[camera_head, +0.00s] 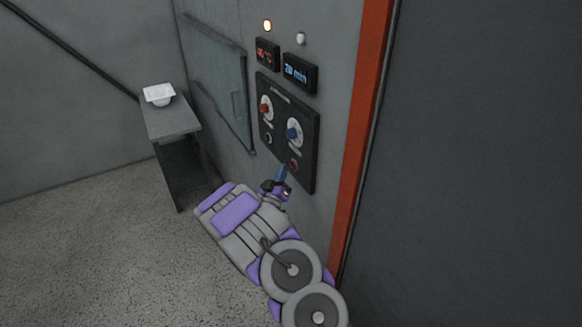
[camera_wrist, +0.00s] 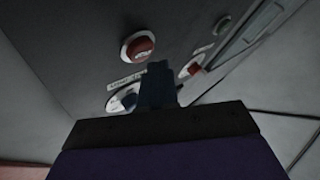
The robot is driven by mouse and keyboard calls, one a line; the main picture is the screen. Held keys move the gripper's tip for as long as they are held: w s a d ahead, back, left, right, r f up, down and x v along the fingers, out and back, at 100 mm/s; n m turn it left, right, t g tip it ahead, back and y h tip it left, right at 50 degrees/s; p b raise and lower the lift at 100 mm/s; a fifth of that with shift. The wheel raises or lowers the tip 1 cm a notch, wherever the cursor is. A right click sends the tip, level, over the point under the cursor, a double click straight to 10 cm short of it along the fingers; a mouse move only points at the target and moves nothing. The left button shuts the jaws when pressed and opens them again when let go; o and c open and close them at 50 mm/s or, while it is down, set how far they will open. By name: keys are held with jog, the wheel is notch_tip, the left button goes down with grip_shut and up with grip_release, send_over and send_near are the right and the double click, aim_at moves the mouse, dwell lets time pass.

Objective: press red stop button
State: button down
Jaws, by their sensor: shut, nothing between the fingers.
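The red stop button (camera_head: 294,165) sits low on the right of a dark control panel (camera_head: 305,170) on the wall. In the wrist view the red button (camera_wrist: 139,46) is round with a pale ring, just beyond and slightly left of my fingertips. My gripper (camera_head: 282,172) is shut and empty, its blue-grey fingers close to the lower part of the panel, just left of the button in the head view. The fingers (camera_wrist: 158,72) point toward the panel in the wrist view. I cannot tell if they touch it.
Above the button are a blue knob (camera_head: 293,133), a red knob (camera_head: 265,107) and a dark button (camera_head: 269,138). An orange door frame (camera_head: 362,130) stands right. A small table (camera_head: 172,122) with a white bowl (camera_head: 159,94) stands left.

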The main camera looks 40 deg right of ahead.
jog(key=shift+s+d, duration=0.25)
jog(key=shift+d, duration=0.5)
dwell(0.9)
jog(key=shift+a, duration=0.1)
jog(key=shift+w+a, duration=0.2)
jog(key=shift+a, duration=0.5)
jog(key=shift+w+a, duration=0.2)
jog(key=shift+a, duration=0.6)
jog(key=shift+w+a, duration=0.2)
jog(key=shift+a, duration=0.65)
jog(key=shift+w+a, duration=0.2)
jog(key=shift+a, duration=0.6)
jog(key=shift+w, duration=0.1)
